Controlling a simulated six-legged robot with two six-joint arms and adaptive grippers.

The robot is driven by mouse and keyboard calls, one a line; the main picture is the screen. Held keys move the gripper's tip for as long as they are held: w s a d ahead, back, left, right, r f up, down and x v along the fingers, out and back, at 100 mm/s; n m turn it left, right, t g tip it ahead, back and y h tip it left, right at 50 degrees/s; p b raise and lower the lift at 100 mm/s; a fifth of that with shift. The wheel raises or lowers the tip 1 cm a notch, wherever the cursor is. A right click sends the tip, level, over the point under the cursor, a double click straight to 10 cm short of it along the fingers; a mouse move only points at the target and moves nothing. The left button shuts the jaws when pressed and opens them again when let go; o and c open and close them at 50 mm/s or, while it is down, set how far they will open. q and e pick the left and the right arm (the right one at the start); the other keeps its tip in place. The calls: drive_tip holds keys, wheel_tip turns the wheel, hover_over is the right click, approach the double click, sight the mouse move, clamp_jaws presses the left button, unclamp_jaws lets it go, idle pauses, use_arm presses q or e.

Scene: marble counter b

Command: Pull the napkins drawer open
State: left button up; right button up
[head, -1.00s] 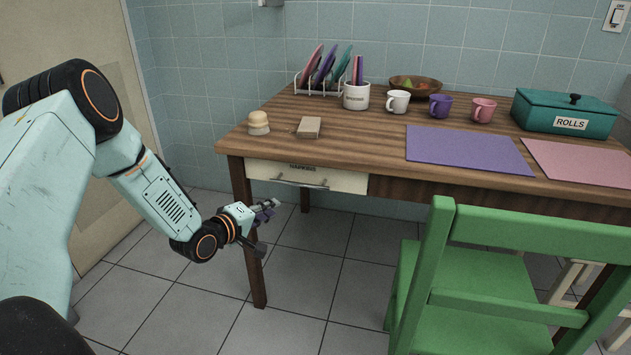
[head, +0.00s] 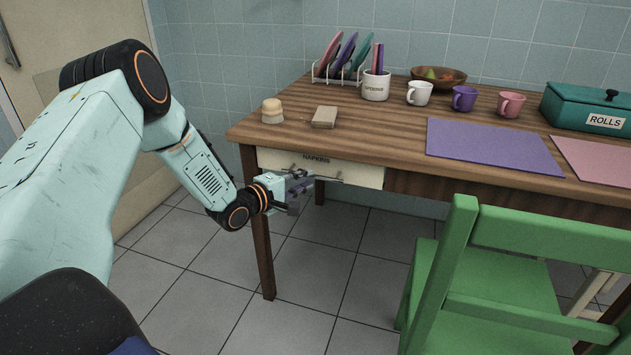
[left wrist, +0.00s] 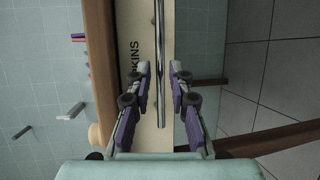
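The napkins drawer (head: 362,175) has a cream front lettered NAPKINS, under the left part of the wooden table. It looks shut. Its metal bar handle (left wrist: 159,55) runs along the front and is partly hidden by my gripper in the head view. My left gripper (head: 306,182) is just in front of the drawer at handle height. In the left wrist view its two purple-padded fingers (left wrist: 161,70) are apart, with the bar lying between them in the picture. I see no finger clearly touching the bar. My right gripper is not in view.
A green chair (head: 490,270) stands at the front right, clear of the drawer. A table leg (head: 260,225) is right beside my left gripper. A shaker-like item (head: 272,112) and a small tan block (head: 324,117) sit on the table above the drawer. The floor before it is free.

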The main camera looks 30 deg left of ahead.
sight(313, 177)
use_arm(q)
drive_tip(key=shift+b+x, duration=0.85)
drive_tip(key=shift+x, duration=1.4)
clamp_jaws()
